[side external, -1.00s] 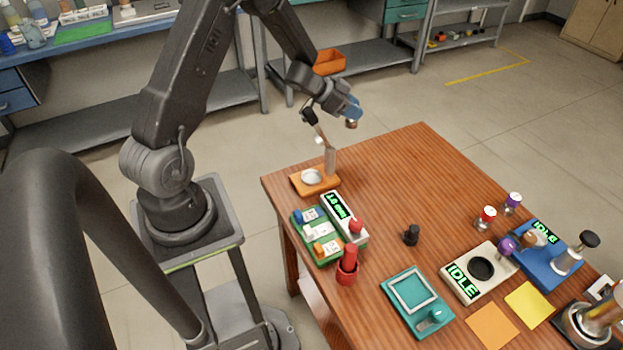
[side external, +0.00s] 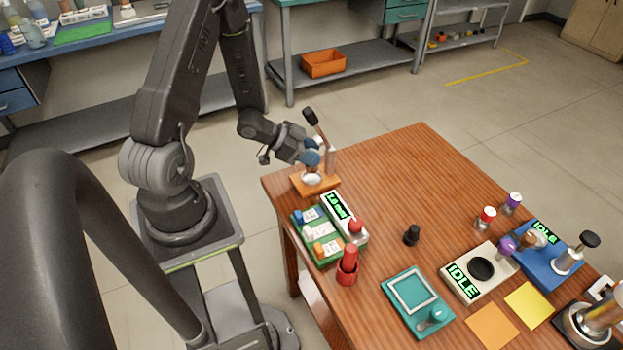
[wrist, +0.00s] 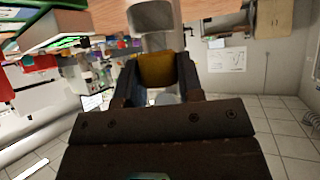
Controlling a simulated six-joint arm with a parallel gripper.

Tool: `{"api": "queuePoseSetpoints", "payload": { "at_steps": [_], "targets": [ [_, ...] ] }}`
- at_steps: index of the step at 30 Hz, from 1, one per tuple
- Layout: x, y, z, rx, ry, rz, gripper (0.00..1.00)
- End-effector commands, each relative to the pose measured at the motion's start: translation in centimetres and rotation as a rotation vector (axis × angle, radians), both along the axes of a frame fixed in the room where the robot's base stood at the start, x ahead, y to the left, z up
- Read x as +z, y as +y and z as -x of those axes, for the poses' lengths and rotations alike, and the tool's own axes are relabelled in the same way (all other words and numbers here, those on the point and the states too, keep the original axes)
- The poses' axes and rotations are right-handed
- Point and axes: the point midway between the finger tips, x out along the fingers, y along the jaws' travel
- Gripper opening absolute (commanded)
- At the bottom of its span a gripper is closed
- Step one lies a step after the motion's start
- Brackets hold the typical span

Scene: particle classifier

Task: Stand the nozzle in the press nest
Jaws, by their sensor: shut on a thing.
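My gripper (side external: 311,156) is low over the press at the table's near-left corner, close above its pale round nest (side external: 312,179). The press has an orange base (side external: 298,186), a grey post (side external: 331,160) and a dark-knobbed lever (side external: 310,117) tilted up. In the wrist view my fingers are shut on a yellow-brown piece, the nozzle (wrist: 157,68), with pale grey round parts just beyond it. In the side view the nozzle is mostly hidden by the gripper. I cannot tell whether it touches the nest.
A green tray with a display unit (side external: 335,205) stands close in front of the press, with a red holder (side external: 347,268) beside it. A black knob (side external: 412,235), a teal frame (side external: 418,300) and idle stations are farther right. The table's back middle is clear.

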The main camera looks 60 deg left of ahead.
Motion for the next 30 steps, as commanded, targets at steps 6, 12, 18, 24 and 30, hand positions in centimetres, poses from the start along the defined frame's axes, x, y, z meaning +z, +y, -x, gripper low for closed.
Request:
{"api": "queuePoseSetpoints", "payload": {
  "at_steps": [6, 12, 18, 24, 30],
  "targets": [
    [-1.4, -0.7, 0.3, -0.006, 0.002, 0.003, 0.05],
    [-2.8, -0.6, 0.2, -0.005, 0.0, 0.001, 0.05],
    [-2.9, -0.6, 0.2, -0.006, 0.0, -0.001, 0.05],
    [-3.2, -0.6, 0.2, -0.006, 0.0, 0.0, 0.05],
    [-3.2, -0.6, 0.2, -0.006, 0.001, 0.0, 0.51]
  ]
}}
